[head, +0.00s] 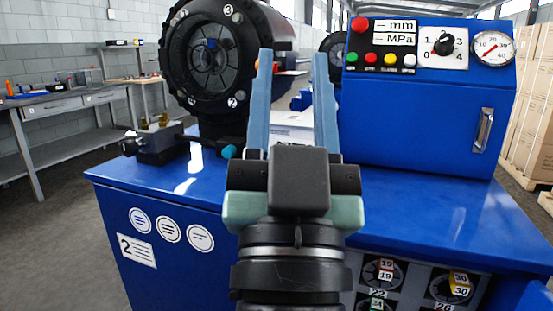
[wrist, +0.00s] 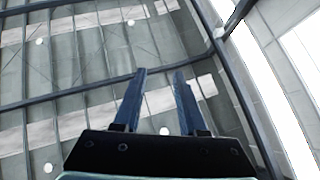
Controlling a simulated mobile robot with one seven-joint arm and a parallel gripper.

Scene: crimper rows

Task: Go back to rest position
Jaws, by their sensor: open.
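My gripper (head: 293,98) stands upright in the middle of the head view, its two blue fingers apart with nothing between them. It is in front of the blue crimper machine (head: 418,185). In the wrist view the same gripper (wrist: 160,78) points up toward the ceiling, and its fingers are open and empty. My arm hides part of the machine's front and top.
The black round crimper head (head: 212,60) stands left of my gripper. A control panel (head: 432,45) with buttons, a dial and a gauge is at right. Die holders (head: 450,285) sit low at right. A workbench (head: 70,100) is at far left, with open floor before it.

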